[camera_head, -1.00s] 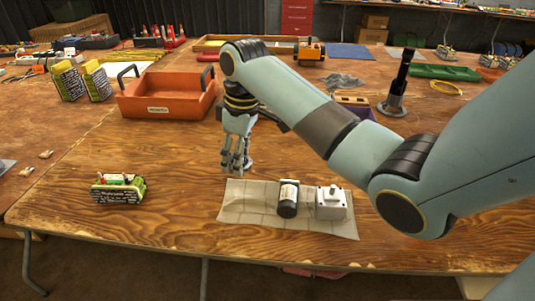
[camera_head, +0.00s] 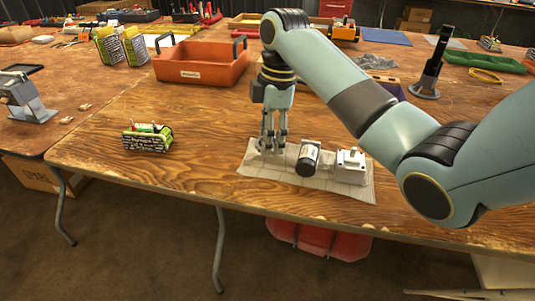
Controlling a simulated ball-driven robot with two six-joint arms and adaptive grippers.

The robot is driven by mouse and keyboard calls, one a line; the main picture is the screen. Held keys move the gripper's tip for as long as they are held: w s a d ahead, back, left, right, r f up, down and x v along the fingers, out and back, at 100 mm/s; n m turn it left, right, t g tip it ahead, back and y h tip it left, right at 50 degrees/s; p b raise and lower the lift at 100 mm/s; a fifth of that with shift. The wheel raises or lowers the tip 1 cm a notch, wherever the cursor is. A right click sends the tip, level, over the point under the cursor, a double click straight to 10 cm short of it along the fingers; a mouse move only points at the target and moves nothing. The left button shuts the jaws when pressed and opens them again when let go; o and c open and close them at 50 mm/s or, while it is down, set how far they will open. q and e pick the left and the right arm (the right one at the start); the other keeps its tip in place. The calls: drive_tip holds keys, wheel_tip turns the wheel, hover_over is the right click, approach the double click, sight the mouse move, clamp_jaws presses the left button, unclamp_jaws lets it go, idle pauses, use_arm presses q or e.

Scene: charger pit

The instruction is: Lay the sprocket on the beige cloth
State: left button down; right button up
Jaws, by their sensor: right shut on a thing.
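The beige cloth (camera_head: 335,187) lies creased near the table's front edge. A dark cylinder with a pale label (camera_head: 308,158) and a pale grey box-shaped part (camera_head: 350,166) rest on its middle and right. My right gripper (camera_head: 272,147) points down over the cloth's left end, its fingertips low, close to the cloth. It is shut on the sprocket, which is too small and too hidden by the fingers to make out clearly. I cannot tell whether the sprocket touches the cloth. My left gripper is not in view.
A green-and-white block-shaped item (camera_head: 148,138) stands left of the cloth. An orange tote (camera_head: 203,64) is behind it. A dark upright stand (camera_head: 430,72) is at the back right. Bare wood lies between the tote and the cloth.

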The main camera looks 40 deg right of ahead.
sight(267, 162)
drive_tip(key=shift+w+a+f, duration=0.1)
drive_tip(key=shift+w+f, duration=0.1)
wheel_tip(267, 162, down, 3)
drive_tip(key=shift+f+b, duration=0.2)
drive_tip(key=shift+b, duration=0.25)
drive_tip(key=shift+f, duration=0.2)
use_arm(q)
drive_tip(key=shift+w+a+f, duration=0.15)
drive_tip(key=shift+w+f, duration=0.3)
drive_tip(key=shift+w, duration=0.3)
use_arm(e)
drive_tip(key=shift+f, duration=0.4)
drive_tip(key=shift+s+f, duration=0.15)
drive_tip(key=shift+f, duration=0.05)
drive_tip(key=shift+c, duration=0.6)
drive_tip(key=o, duration=1.5)
drive_tip(key=shift+f, duration=0.15)
drive_tip(key=shift+c, duration=0.2)
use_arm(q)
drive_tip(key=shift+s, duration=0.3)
